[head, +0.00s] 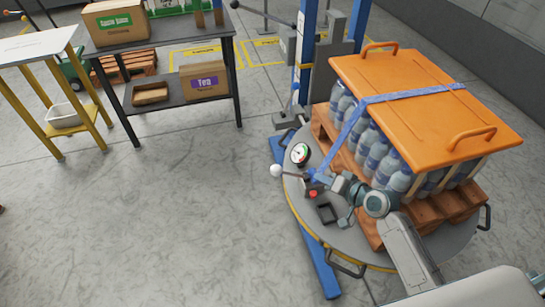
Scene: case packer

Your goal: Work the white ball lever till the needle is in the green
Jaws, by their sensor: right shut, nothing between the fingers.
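The white ball (276,171) is at the end of a short dark lever that sticks out to the left from the edge of a round grey turntable (352,238). A small round gauge (300,153) with a white face stands just above the lever. Its needle is too small to read against the green. My right gripper (318,179) is shut and empty, close to the inner end of the lever, to the right of the ball and apart from it. Whether the fingers touch the lever rod is unclear. My left gripper is not in view.
A pallet (455,204) of strapped bottles under an orange cover (425,95) fills the turntable's right side. A red button (313,193) sits below the lever. A blue mast (306,50) stands behind. A dark shelf table (180,45) stands at upper left. Floor left of the ball is clear.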

